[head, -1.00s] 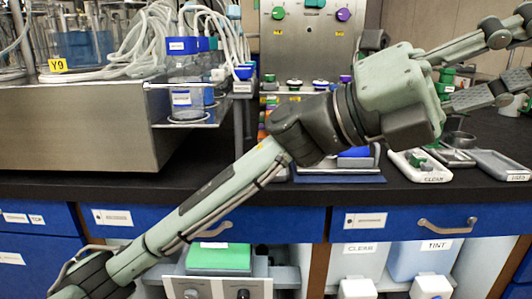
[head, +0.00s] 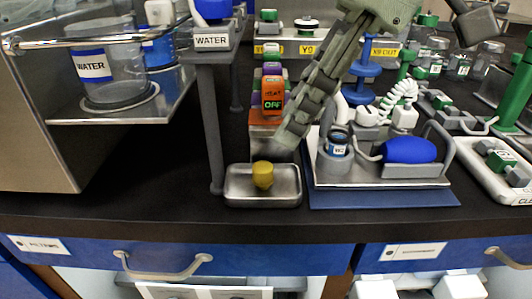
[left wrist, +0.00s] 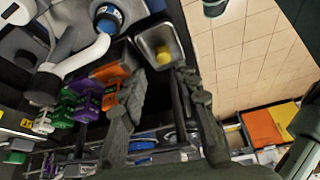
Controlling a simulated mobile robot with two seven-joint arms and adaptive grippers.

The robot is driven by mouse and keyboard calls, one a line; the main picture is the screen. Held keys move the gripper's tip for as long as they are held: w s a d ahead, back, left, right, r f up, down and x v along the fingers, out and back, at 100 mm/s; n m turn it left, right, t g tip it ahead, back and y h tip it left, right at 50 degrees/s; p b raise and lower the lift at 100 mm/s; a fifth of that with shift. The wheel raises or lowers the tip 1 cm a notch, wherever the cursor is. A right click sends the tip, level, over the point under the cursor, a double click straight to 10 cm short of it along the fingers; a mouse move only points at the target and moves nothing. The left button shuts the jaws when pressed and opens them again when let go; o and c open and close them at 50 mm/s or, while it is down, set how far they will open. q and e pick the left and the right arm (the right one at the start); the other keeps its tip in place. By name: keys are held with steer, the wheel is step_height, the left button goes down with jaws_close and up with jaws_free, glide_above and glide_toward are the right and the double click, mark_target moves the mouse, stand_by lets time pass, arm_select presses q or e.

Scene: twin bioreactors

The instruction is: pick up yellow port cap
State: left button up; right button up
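The yellow port cap (head: 263,175) sits in a small metal tray (head: 285,199) near the bench's front edge. My left gripper (head: 291,137) is above and behind the tray, its fingers pointing down towards it, apart from the cap. In the left wrist view the cap (left wrist: 163,54) lies in the tray (left wrist: 145,38), just beyond the gap between my spread left fingers (left wrist: 160,76). The left gripper is open and empty. My right gripper is out of view.
Right of the tray, a blue mat (head: 385,197) carries a small device with a blue bulb (head: 409,150). An orange-and-black tagged part (head: 272,96) stands behind the tray. A grey post (head: 209,125) of the WATER stand rises on its left. Black bench is clear at front left.

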mark_target(263, 166)
arm_select(q)
steer(key=x, duration=0.7)
steer(key=shift+s+a, duration=0.2)
steer(key=shift+s, duration=0.05)
steer(key=shift+r, duration=0.1)
steer(key=shift+c, duration=0.6)
steer(key=c, duration=0.5)
